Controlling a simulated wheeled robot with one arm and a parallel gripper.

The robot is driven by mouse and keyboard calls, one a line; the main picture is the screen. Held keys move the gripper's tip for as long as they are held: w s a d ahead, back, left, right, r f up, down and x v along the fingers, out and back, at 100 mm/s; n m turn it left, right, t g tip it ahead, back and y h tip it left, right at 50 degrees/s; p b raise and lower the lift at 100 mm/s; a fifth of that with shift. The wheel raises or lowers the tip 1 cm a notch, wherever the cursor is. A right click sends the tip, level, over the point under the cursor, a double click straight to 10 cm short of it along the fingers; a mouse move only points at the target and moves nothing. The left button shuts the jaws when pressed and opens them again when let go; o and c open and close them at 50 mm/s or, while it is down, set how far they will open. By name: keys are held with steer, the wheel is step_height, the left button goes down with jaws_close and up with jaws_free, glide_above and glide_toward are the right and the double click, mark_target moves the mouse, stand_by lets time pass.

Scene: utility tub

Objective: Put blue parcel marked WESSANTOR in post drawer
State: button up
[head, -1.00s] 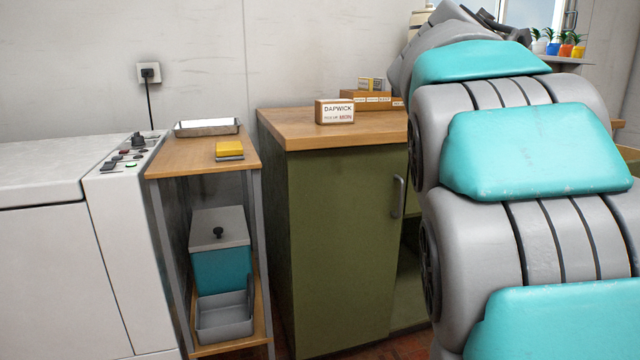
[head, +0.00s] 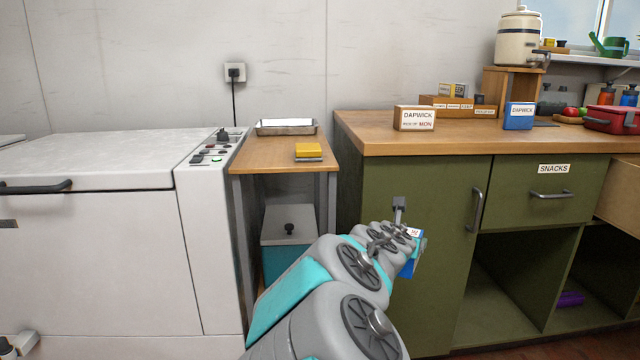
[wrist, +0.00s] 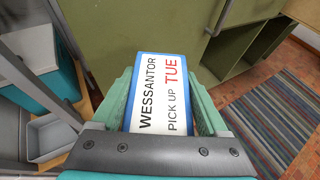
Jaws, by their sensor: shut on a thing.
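My gripper (wrist: 158,100) is shut on the blue parcel (wrist: 160,72); its two green fingers press the sides. The parcel's white label reads WESSANTOR, PICK UP TUE. In the head view the parcel (head: 408,268) shows as a small blue patch beyond my wrist, in front of the green cabinet's door. Much of it is hidden there by my arm. A drawer (head: 622,192) stands pulled out at the right edge of the head view; its front and any label are out of frame. A closed drawer labelled SNACKS (head: 553,185) is left of it. No POST label is visible.
On the wooden counter (head: 470,143) stand a DAPWICK box (head: 414,118), a blue DAPWICK parcel (head: 519,116) and a red toolbox (head: 610,120). A narrow shelf unit (head: 262,152) and a white machine (head: 110,240) are at left. A striped rug (wrist: 270,125) lies on the floor.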

steer(key=w+a+f+n+y, duration=0.1)
steer(key=a+f+n+y, duration=0.1)
steer(key=f, duration=0.7)
steer(key=w+a+f+n+t+y, duration=0.1)
steer(key=a+f+n+y, duration=0.2)
steer(key=f, duration=0.7)
steer(key=shift+w+f+y, duration=0.15)
steer(key=shift+w+y, duration=0.1)
steer(key=shift+y, duration=0.25)
stand_by(0.4)
